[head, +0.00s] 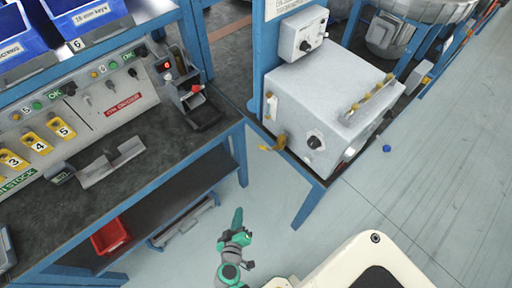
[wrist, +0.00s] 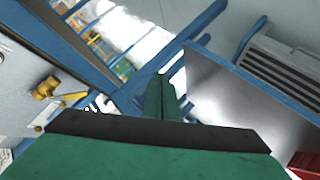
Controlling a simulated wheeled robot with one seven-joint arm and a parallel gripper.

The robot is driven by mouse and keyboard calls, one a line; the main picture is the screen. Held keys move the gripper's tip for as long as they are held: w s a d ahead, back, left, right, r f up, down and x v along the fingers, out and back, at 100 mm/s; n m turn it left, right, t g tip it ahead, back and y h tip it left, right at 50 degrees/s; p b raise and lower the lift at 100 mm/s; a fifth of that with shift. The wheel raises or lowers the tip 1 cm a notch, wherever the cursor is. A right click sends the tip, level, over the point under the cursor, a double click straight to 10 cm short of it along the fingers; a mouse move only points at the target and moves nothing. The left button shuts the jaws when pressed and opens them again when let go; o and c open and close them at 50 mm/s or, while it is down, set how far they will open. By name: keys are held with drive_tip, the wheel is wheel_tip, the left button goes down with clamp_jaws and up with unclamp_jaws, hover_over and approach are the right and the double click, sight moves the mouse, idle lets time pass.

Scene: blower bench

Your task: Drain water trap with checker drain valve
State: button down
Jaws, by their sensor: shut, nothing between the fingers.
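A grey-white box unit (head: 325,95) with black knobs stands on the blue bench frame at centre right. A yellow, brass-looking fitting (head: 277,144) sticks out at its lower left corner, and looks like the drain valve. A brass fitting also shows at the left in the wrist view (wrist: 45,90). I cannot make out a water trap. My green gripper (head: 238,215) is low in front of the benches, below and left of the fitting and clear of it. Its fingers are together and empty in the wrist view (wrist: 161,98).
A workbench (head: 130,165) with numbered yellow tags, a control panel and blue bins (head: 85,18) fills the left. A red bin (head: 110,235) sits on its lower shelf. A bench leg (head: 308,205) stands right of my gripper. A small blue object (head: 386,149) lies on open floor.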

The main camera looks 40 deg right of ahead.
drive_tip(key=w+d+r+m+g+h, duration=0.1)
drive_tip(key=w+d+r+m+h, duration=0.1)
drive_tip(key=w+d+r+h, duration=0.5)
drive_tip(key=m+g+h, duration=0.2)
drive_tip(key=m+h, duration=0.2)
approach(263, 148)
drive_tip(key=w+a+r, duration=0.2)
drive_tip(key=w+r, duration=0.1)
drive_tip(key=w, duration=0.1)
drive_tip(key=r+x, duration=0.1)
drive_tip(key=x, duration=0.9)
drive_tip(key=shift+s+a+f, duration=0.1)
drive_tip(key=shift+s+f, duration=0.6)
drive_tip(key=shift+f, duration=0.2)
drive_tip(key=shift+s+a+f, duration=0.1)
drive_tip(key=shift+s+f, duration=0.55)
drive_tip(key=shift+f, duration=0.25)
